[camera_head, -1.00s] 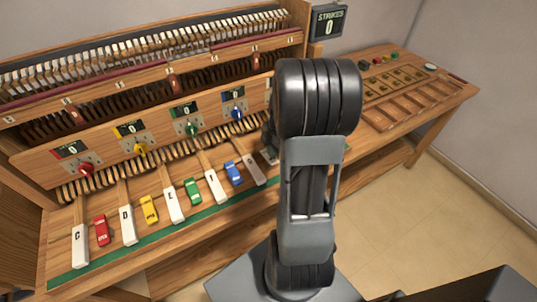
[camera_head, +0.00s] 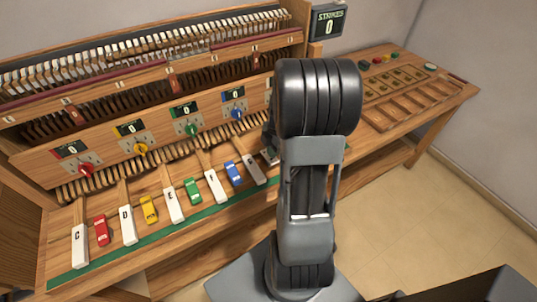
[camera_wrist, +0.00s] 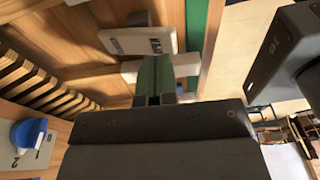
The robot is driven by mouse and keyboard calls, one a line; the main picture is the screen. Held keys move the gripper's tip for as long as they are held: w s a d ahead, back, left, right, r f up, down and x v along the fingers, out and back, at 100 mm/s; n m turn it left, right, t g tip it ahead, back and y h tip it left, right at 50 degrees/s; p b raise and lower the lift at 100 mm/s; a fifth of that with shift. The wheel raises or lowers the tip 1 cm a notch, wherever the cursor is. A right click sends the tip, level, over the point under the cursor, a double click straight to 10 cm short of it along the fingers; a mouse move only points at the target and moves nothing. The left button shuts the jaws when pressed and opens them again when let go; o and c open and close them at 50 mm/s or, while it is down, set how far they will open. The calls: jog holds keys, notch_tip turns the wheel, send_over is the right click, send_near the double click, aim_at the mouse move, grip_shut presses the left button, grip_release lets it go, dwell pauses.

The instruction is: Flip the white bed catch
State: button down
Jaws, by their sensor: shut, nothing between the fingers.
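In the wrist view, a white block with a dark printed label (camera_wrist: 140,40) lies just beyond my gripper; it may be the bed catch, but I cannot read the label. A pale crosspiece (camera_wrist: 187,64) sits between it and my gripper, with a green strip (camera_wrist: 155,74) in front. My gripper (camera_wrist: 166,98) is shut and empty, close to the green strip; I cannot tell whether it touches. In the head view my arm hides most of this spot, and only a small pale part shows beside it.
Lettered white keys (camera_head: 80,246) and coloured blocks, including a red one (camera_head: 101,230), lie along the bed left of my arm. A blue knob (camera_wrist: 27,132) shows in the wrist view. A wooden tray (camera_head: 415,98) lies on the right bench. A display reads STRIKES 0 (camera_head: 328,20).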

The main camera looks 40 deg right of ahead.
aim_at(273, 159)
jog(key=shift+f+b, duration=1.2)
jog(key=shift+f, duration=0.15)
dwell(0.4)
jog(key=shift+r, duration=0.1)
jog(key=shift+r+p, duration=2.45)
jog(key=shift+r, duration=1.05)
